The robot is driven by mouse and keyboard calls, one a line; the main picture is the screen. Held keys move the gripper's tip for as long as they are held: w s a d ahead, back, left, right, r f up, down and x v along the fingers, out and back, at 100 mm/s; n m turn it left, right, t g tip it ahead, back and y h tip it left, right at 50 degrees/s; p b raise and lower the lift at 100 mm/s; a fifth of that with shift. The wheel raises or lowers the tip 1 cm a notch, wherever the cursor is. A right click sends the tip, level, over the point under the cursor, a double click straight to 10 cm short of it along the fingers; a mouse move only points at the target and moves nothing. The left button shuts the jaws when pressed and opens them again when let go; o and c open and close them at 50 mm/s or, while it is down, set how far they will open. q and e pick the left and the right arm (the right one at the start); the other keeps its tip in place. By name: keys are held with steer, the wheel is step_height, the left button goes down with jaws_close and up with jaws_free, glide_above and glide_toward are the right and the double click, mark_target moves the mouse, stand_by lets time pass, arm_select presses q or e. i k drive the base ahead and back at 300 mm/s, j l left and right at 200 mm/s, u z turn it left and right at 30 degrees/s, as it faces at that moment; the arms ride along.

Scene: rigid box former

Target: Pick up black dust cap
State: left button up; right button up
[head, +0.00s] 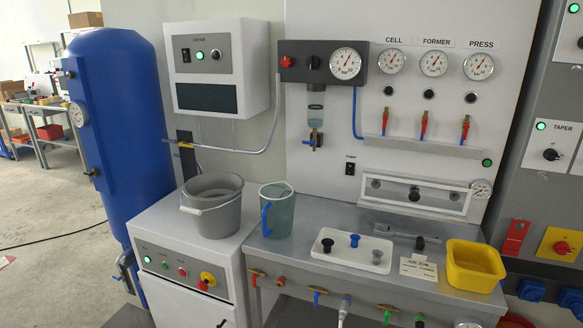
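A small black cap (328,245) stands at the left in a shallow white tray (338,262) on the metal bench. A blue cap (354,240) and a grey cap (377,256) share the tray, to its right. Another small black piece (419,243) stands on the bench behind a printed card (418,268); I cannot tell whether it is also a cap. Neither of my grippers shows in the head view.
A yellow bin (474,267) stands right of the card. A teal jug (277,212) and a grey bucket (213,207) stand left of the tray. A grey tool (395,233) lies behind the tray. Coloured valves (320,297) line the bench front.

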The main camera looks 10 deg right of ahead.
mark_target(420, 245)
steer(key=i+j, duration=0.3)
steer(key=i, duration=0.2)
steer(key=i+j, duration=0.35)
steer(key=i+z, duration=0.05)
steer(key=i, duration=0.1)
